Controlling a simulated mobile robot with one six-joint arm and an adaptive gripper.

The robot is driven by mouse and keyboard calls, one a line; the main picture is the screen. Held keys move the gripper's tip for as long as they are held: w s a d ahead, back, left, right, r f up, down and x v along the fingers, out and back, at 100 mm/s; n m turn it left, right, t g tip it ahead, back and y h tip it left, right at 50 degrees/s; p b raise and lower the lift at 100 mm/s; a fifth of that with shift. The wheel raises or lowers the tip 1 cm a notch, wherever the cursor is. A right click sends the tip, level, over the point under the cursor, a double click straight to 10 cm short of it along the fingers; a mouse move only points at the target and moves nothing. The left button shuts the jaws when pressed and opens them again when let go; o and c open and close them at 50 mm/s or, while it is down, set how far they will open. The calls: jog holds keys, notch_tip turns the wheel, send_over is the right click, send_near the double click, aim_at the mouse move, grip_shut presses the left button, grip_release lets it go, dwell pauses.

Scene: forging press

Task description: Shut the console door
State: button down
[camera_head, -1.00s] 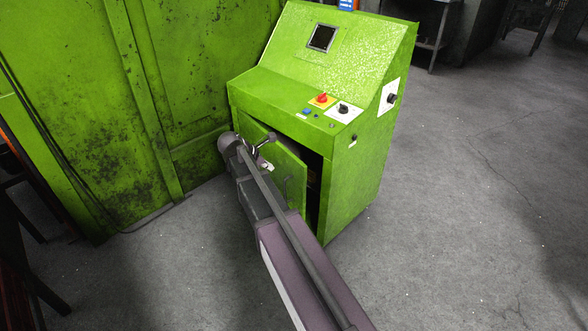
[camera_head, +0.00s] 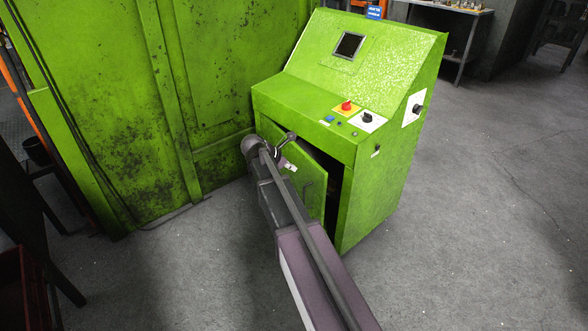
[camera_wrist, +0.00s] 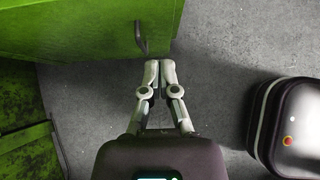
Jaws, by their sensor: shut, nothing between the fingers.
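The green console (camera_head: 290,100) stands against the green wall, with a sloped top panel. Its front door (camera_head: 315,190) is ajar, hinged on the left side, with a dark gap along its right edge. My arm hides part of the door in the head view.
A red knob (camera_head: 346,105) and a black knob (camera_head: 368,117) sit on the console's ledge. A green wall (camera_head: 110,110) stands at left, and a table (camera_head: 447,20) is at the back. The grey floor (camera_head: 480,230) at right is clear.

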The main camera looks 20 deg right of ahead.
aim_at(320, 173)
jog(key=b+x, duration=0.2)
jog(key=x, duration=0.1)
jog(key=b+x, duration=0.2)
jog(key=x, duration=0.2)
jog(key=d+r+b+x, duration=0.1)
jog(key=b+x, duration=0.1)
jog(key=x, duration=0.1)
jog(key=shift+w+d+f, duration=0.1)
jog(key=shift+d, duration=0.15)
jog(key=shift+w+d, duration=0.15)
jog(key=shift+d, duration=0.75)
jog(key=shift+w, duration=0.15)
